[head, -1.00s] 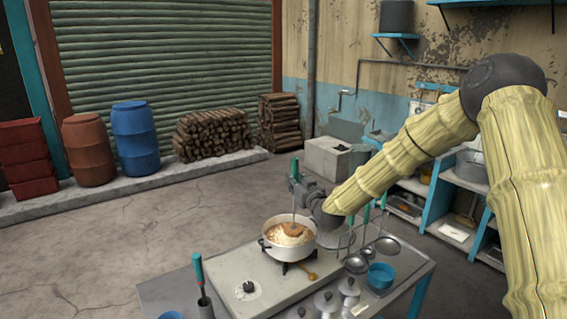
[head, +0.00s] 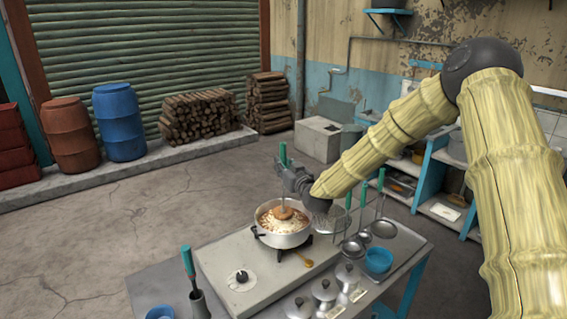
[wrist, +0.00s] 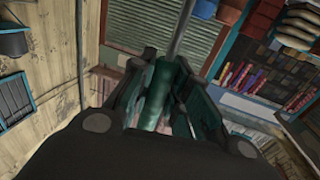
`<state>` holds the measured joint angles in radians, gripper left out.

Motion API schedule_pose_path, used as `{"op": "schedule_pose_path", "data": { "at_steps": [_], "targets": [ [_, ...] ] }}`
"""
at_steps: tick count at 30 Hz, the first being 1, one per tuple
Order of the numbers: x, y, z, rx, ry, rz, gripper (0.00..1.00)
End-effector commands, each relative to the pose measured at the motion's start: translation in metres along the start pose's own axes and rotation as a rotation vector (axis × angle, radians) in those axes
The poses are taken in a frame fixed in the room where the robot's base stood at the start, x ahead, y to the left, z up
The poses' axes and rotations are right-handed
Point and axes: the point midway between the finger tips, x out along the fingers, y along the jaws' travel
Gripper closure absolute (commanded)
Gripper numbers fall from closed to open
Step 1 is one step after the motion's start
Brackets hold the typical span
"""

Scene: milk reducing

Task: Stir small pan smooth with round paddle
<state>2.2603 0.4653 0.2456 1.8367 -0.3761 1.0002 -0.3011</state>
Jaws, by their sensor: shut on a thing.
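A small white pan (head: 284,240) stands on the stove top, holding a pale mix with brown patches toward its edge. The round paddle (head: 284,213) has a brown disc, a thin shaft and a green handle. Its disc is in the pan near the middle, at the surface of the mix; how deep it sits cannot be told. My gripper (head: 286,172) is above the pan, shut on the green handle, with the shaft roughly upright. In the wrist view the green handle (wrist: 155,95) is between the fingers; the pan is out of that view.
Ladles (head: 384,229) hang at the right of the cart, beside a blue bowl (head: 378,260). Lidded pots (head: 324,290) line the front. A green-handled tool (head: 188,262) stands in a holder at left.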

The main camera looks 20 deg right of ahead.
Motion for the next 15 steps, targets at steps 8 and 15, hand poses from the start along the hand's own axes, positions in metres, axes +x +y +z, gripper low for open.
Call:
{"op": "schedule_pose_path", "data": {
  "at_steps": [8,15],
  "targets": [
    [0.001,-0.001,0.023,-0.001,0.002,-0.001,1.00],
    [0.000,-0.001,0.041,0.000,0.002,0.000,1.00]
  ]
}}
